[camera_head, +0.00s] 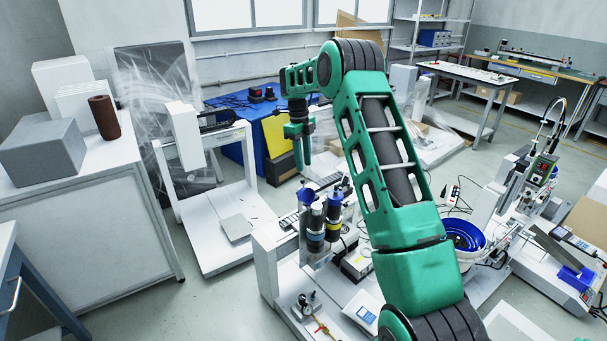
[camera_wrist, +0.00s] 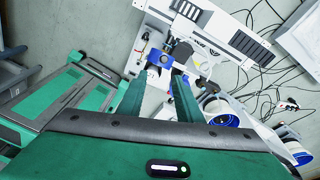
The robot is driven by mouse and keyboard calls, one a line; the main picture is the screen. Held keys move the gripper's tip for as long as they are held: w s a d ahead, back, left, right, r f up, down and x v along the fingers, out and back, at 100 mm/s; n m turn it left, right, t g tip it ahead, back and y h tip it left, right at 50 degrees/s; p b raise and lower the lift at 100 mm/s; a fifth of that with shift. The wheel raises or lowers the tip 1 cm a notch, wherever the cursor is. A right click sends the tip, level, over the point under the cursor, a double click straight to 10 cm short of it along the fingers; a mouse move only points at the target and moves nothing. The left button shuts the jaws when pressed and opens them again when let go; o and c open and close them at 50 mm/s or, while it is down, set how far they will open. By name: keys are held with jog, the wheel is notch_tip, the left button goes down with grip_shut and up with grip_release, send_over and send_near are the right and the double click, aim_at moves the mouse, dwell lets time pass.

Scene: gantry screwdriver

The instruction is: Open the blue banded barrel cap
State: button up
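Two dark upright barrels with blue caps stand side by side on the white machine. The left barrel (camera_head: 316,229) seems to have a bluish band, though it is small in view.
The white gantry machine (camera_head: 266,270) surrounds the barrels. A blue bowl (camera_head: 466,236) stands on its right, and a pressure gauge (camera_head: 304,302) in front. Another white frame (camera_head: 196,240) stands at left. Cables (camera_wrist: 265,100) lie on the floor. Open floor lies at front left.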

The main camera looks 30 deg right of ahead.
jog(key=shift+w+a+r, duration=0.1)
jog(key=shift+w+r, duration=0.05)
jog(key=shift+r, duration=0.8)
jog(key=shift+w+r, duration=0.15)
jog(key=shift+r, duration=0.8)
